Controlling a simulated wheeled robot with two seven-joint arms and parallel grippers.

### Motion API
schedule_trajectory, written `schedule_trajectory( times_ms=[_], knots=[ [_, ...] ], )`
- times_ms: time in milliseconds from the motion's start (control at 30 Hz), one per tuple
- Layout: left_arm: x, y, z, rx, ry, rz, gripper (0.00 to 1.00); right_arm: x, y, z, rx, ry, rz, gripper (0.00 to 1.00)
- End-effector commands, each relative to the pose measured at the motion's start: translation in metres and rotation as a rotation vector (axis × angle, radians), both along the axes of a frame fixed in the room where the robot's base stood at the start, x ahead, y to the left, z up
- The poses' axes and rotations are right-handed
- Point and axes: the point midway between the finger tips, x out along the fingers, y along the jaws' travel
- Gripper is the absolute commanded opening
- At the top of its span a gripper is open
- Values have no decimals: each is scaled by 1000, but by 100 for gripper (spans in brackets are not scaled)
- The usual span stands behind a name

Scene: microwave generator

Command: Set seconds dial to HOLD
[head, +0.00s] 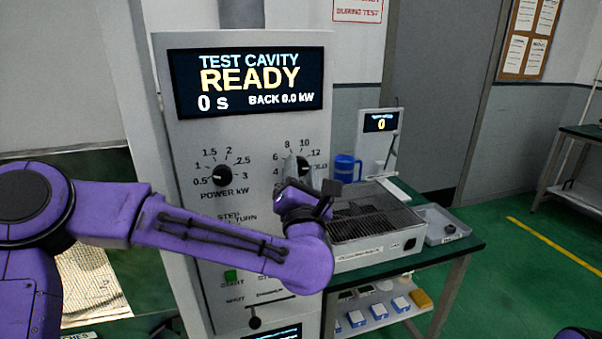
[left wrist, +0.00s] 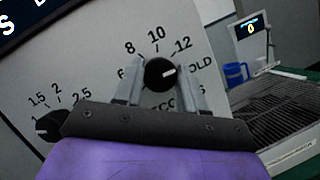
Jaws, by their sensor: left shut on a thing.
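The seconds dial (left wrist: 160,74) is a round black knob with a white pointer mark on the grey panel. In the left wrist view it sits between the two fingers of my left gripper (left wrist: 162,86), which is shut on it. The pointer points right and slightly up, toward the partly covered HOLD label (left wrist: 200,62). The 8, 10 and 12 marks show above the knob. In the head view my left gripper (head: 297,170) is at this dial, and its fingers and wrist mostly hide it. My right gripper is not in view.
The power dial (head: 222,176) is left of the seconds dial. The display (head: 248,82) above reads READY, 0 s. A green start button (head: 231,276) and a small lever (head: 254,322) are lower down. A bench with a wire-topped box (head: 375,236) and blue mug (head: 344,168) stands right.

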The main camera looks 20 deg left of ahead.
Motion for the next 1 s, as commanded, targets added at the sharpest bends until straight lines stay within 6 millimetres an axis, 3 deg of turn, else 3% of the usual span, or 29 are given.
schedule_trajectory(
  times_ms=[433, 1000],
  knots=[
    [-1, 0, 2, 229, 155, -2, 9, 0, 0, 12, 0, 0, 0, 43],
    [-1, 0, 1, 285, 193, -2, 9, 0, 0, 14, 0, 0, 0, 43]
  ],
)
